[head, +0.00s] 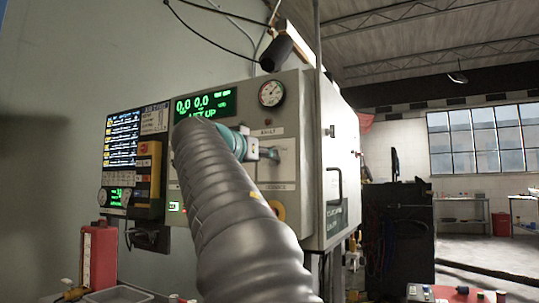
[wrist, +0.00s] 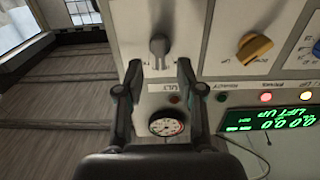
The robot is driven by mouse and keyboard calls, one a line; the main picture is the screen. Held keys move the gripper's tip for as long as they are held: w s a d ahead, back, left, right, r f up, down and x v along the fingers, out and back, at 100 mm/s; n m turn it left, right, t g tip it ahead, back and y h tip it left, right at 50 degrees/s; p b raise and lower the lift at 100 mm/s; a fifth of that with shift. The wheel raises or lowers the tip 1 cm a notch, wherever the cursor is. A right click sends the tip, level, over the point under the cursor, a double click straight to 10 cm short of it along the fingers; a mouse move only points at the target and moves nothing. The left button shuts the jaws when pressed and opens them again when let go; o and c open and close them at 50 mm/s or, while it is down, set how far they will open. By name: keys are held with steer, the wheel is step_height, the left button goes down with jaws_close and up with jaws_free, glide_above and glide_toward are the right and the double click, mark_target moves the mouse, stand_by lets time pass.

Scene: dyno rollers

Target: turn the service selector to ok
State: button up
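In the wrist view, a grey knob (wrist: 159,48) with a pointed lever shape stands on the pale panel. It lies between and just beyond the fingertips of my gripper (wrist: 157,68). The fingers are spread, with a gap on each side of the knob, and hold nothing. The wrist picture is upside down compared with the head view. In the head view, my gripper (head: 268,153) is at the cabinet front below the gauge, and my arm hides much of the panel. I cannot read for sure which label belongs to the selector.
A yellow knob (wrist: 254,48) is right of the grey one in the wrist view. The round gauge (head: 271,93) and green display (head: 205,104) are on the cabinet (head: 300,110). A yellow-and-black pendant (head: 146,170) hangs at left. A red box (head: 98,252) stands below.

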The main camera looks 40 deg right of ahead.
steer(key=shift+x, duration=1.9)
steer(key=shift+c, duration=0.2)
jaws_close()
steer(key=shift+p, duration=0.3)
steer(key=shift+n, duration=0.3)
steer(key=shift+w+a+n+p, duration=0.1)
steer(key=shift+n+p, duration=0.4)
steer(key=shift+n, duration=1.3)
steer(key=shift+w+n+p, duration=0.1)
steer(key=shift+n+p, duration=0.35)
steer(key=shift+n, duration=1.65)
